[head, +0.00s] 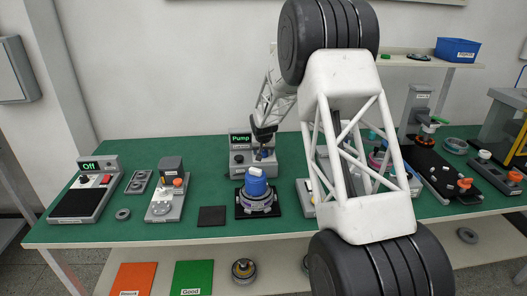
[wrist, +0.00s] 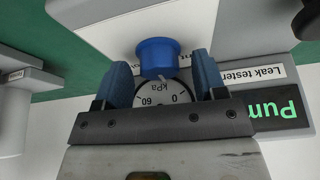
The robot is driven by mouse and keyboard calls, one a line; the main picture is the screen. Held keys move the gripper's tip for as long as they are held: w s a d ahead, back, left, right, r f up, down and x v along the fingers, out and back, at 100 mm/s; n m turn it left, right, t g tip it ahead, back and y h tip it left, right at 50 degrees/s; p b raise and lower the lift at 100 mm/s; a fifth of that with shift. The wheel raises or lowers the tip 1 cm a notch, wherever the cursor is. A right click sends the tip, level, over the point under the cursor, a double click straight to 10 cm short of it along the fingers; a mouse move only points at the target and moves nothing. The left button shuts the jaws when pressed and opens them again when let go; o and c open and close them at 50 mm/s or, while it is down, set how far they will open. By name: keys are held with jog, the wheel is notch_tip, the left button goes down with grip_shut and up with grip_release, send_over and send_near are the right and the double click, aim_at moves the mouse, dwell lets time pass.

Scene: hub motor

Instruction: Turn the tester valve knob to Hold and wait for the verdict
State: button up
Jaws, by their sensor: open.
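The leak tester (head: 253,161) is a grey box at the back middle of the green table. Its display (head: 240,139) reads "Pump" in green, and the display also shows upside down in the wrist view (wrist: 276,110). The blue valve knob (wrist: 157,54) stands on the tester's face beside a round kPa gauge (wrist: 160,94). My gripper (wrist: 162,70) is open, with one blue finger on each side of the knob and visible gaps to it. In the head view my gripper (head: 264,148) is at the tester's front, and the knob is hard to make out there.
A blue-capped hub motor (head: 257,186) sits on a black base just in front of the tester. A dark flat pad (head: 212,216) lies to its left. A box with an "Off" display (head: 88,185) stands at the far left. My arm hides part of the table right of the tester.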

jog(key=c, duration=0.9)
jog(key=shift+m+h, duration=0.3)
jog(key=shift+m, duration=0.4)
jog(key=o, duration=0.9)
jog(key=shift+r, duration=0.15)
jog(key=v, duration=0.7)
jog(key=shift+r, duration=0.3)
